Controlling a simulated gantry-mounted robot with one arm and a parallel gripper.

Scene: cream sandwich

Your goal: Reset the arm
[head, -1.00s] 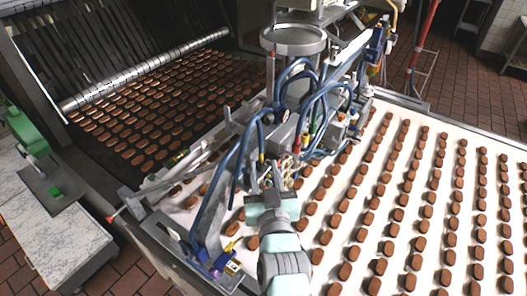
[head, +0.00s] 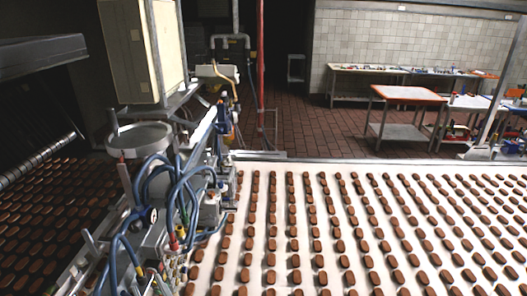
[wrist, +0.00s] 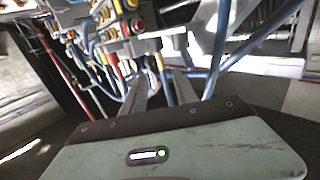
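My gripper (wrist: 160,80) shows in the wrist view, with its pale green body at the bottom and two grey fingers reaching forward. The fingers stand apart and nothing shows held between them. Beyond them is a machine (wrist: 125,20) with blue hoses, cables and yellow and red fittings; how close the fingertips are to it I cannot tell. In the head view the same hose-covered machine (head: 150,240) stands at the left. My gripper cannot be made out in the head view.
A white conveyor (head: 257,200) with rows of brown oval biscuits fills the right of the head view. A dark conveyor with biscuits (head: 40,230) lies at the left. A round metal bowl (head: 140,137) tops the machine. Tables (head: 405,95) stand behind, with open brick floor (head: 310,135) between.

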